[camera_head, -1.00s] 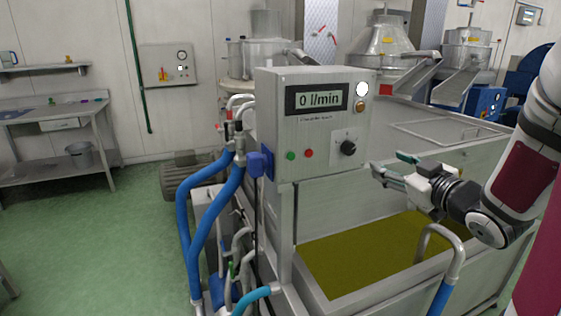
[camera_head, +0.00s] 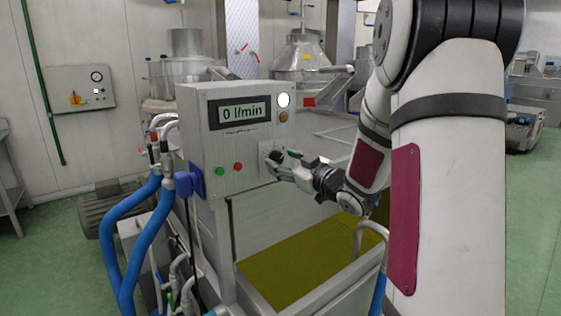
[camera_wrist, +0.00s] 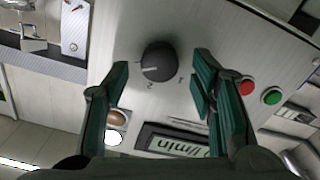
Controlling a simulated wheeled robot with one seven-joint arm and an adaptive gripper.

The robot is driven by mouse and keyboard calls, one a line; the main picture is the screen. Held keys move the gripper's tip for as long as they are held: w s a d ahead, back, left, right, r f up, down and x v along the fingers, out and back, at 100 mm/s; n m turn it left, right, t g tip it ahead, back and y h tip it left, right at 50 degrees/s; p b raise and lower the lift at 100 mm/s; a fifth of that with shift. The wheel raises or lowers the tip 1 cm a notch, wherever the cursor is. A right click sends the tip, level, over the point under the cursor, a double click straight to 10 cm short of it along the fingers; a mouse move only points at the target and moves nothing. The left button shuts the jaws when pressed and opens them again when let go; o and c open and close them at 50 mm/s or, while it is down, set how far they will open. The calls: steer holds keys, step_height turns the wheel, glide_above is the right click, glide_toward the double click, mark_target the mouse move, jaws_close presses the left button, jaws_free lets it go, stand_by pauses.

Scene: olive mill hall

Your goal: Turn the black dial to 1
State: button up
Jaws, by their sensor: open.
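The black dial (camera_wrist: 159,61) is a round knob with a white pointer line on a pale plate of the grey control box (camera_head: 200,133). In the wrist view it sits between and beyond the tips of my gripper (camera_wrist: 160,80), whose green-padded fingers are spread apart. Scale marks show beside the dial; one looks like a 2, the other is hard to read. In the head view my gripper (camera_head: 277,165) is at the dial (camera_head: 275,157) and partly covers it. Contact cannot be made out. The display (camera_head: 241,113) reads 0 l/min.
A green button (camera_head: 220,171) and a red button (camera_head: 238,166) sit left of the dial. A white lamp (camera_head: 283,100) and a brown button (camera_head: 284,117) are above it. An open tank of olive-coloured liquid (camera_head: 290,268) lies below. Blue hoses (camera_head: 130,222) run at the left.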

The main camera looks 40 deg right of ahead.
steer(key=shift+w, duration=0.9)
steer(key=c, duration=1.1)
steer(key=shift+c, duration=0.2)
